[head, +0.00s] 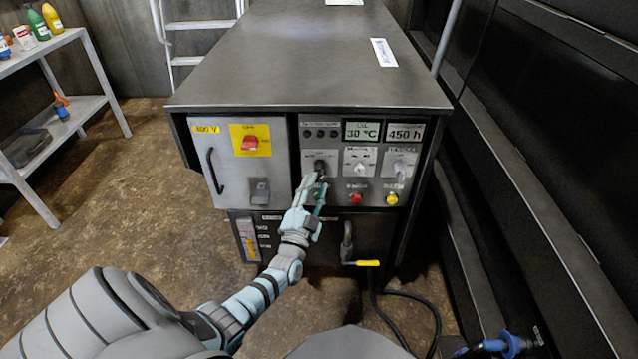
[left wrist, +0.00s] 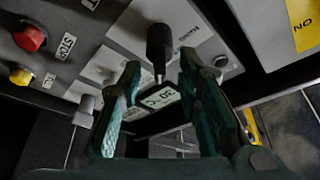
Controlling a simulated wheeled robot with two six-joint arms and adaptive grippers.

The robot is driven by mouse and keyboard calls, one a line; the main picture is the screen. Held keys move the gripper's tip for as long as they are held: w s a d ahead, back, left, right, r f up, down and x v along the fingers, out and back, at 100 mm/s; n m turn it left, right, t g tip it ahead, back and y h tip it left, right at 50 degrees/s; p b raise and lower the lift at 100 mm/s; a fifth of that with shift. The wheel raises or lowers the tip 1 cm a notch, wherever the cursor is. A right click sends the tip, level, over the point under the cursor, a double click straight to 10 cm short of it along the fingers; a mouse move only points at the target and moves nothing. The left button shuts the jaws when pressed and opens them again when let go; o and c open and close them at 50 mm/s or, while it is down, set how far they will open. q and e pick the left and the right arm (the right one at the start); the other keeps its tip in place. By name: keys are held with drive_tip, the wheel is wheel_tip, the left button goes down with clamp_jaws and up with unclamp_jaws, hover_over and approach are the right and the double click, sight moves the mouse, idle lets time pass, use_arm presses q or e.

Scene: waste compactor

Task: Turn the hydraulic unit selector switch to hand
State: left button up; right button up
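The selector switch is a black knob (head: 320,165) on a light plate, leftmost in the row of controls on the grey hydraulic unit panel (head: 310,197). My left gripper (head: 318,188) is right in front of it, partly covering the plate. In the left wrist view the black knob (left wrist: 160,45) stands between the two green fingers of the open gripper (left wrist: 160,75), just ahead of the tips. A gap shows on each side, and I see no contact. A label beside the knob is too blurred to read surely. My right gripper is not in view.
Two more switches (head: 360,162) (head: 401,165) sit to the right. Below them are a red button (head: 356,199) and a yellow button (head: 392,199). A red rotary switch (head: 250,142) is on the left door. A yellow-ended lever (head: 366,263) sticks out below.

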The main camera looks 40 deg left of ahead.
sight(318, 180)
use_arm(q)
drive_tip(key=b+x, duration=0.1)
drive_tip(key=x, duration=0.1)
drive_tip(key=shift+w+a, duration=0.1)
drive_tip(key=shift+w, duration=0.25)
drive_tip(key=shift+w+a+r, duration=0.2)
drive_tip(key=shift+w, duration=0.25)
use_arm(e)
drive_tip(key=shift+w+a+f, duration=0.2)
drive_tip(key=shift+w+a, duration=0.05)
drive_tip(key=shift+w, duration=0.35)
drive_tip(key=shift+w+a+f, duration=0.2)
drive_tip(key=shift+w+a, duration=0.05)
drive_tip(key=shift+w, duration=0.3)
use_arm(q)
drive_tip(key=shift+c, duration=0.6)
clamp_jaws()
